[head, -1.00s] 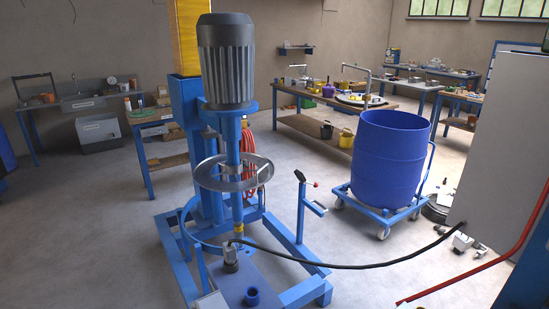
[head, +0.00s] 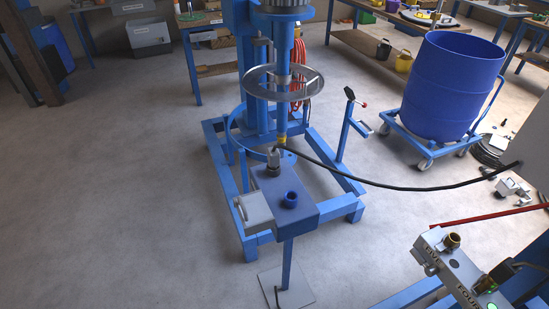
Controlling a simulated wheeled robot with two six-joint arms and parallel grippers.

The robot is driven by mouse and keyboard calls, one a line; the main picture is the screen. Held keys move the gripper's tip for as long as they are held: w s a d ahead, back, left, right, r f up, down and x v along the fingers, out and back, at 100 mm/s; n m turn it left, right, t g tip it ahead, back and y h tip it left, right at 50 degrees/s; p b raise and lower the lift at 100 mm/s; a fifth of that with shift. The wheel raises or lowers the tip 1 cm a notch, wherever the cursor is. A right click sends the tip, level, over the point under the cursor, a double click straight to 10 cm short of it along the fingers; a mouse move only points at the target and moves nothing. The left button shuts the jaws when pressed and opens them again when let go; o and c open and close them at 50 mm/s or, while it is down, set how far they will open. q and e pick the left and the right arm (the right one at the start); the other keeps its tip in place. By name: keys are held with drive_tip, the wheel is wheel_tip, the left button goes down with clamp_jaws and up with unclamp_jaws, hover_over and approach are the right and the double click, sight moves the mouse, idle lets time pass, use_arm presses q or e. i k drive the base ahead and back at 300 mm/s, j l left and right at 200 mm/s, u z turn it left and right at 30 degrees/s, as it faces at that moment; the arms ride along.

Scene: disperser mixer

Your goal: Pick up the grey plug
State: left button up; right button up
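A grey plug (head: 273,160) stands upright on the far end of a blue box-shaped stand (head: 308,208), just in front of the mixer. A black cable (head: 400,187) meets it near its top and runs off to the right. A round blue socket (head: 291,198) sits on top of the same stand, nearer me and apart from the plug. Whether the plug sits in a socket cannot be told. Neither of my grippers is in view.
The blue mixer frame (head: 353,205) stands behind the stand. A grey box (head: 255,210) is on the stand's left side. A blue drum (head: 452,85) stands on a dolly at right. A lettered grey panel (head: 455,272) is lower right. Floor at left is clear.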

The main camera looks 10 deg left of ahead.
sight(273, 157)
drive_tip(key=k+j+z, duration=0.15)
drive_tip(key=z, duration=0.2)
drive_tip(key=k+z, duration=0.4)
drive_tip(key=k+j+z, duration=0.1)
drive_tip(key=z, duration=0.25)
drive_tip(key=k, duration=0.05)
